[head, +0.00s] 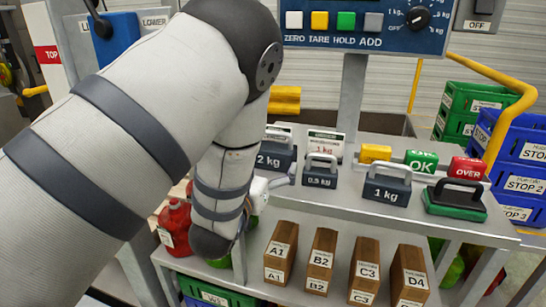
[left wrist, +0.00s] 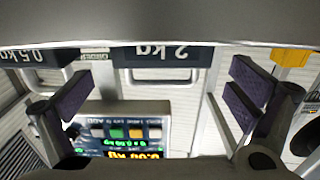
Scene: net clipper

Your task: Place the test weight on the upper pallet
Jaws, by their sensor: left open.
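A dark 2 kg test weight (head: 275,155) with a loop handle stands on the grey upper shelf (head: 335,192). A 0.5 kg weight (head: 320,178) and a 1 kg weight (head: 387,192) stand to its right. My left arm hides most of its gripper in the head view. In the left wrist view, my left gripper (left wrist: 165,105) is open and empty. The 2 kg weight (left wrist: 165,54) and its handle appear, upside down, between its purple pads, with the 0.5 kg weight (left wrist: 45,56) to the left. I cannot identify the upper pallet. My right gripper is not in view.
A black-handled green block (head: 455,198) sits at the shelf's right end. Yellow, OK and OVER blocks stand behind. Wooden blocks (head: 322,262) stand on the lower shelf. A control panel (head: 365,22) hangs above. Blue crates (head: 522,150) and a yellow rail are at right.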

